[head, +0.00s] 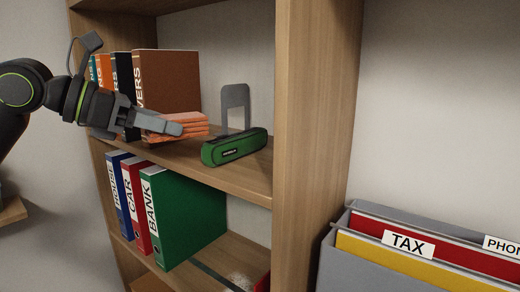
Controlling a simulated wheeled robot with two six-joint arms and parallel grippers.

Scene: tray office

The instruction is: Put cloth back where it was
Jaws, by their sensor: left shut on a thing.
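The cloth (190,118) is an orange folded stack at the shelf, in the head view. My left gripper (172,125) reaches in from the left and is shut on the cloth's left side. The cloth is at the upper shelf board (240,180), in front of the brown binder; I cannot tell whether it rests on the board. The fingers hide part of the cloth. My right gripper is not in view.
A green case (234,147) lies right of the cloth, before a grey bookend (236,105). Binders, including a brown one (168,80), stand behind the gripper. The green BANK binder (188,215) is on the shelf below. A grey file box (375,270) stands at right.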

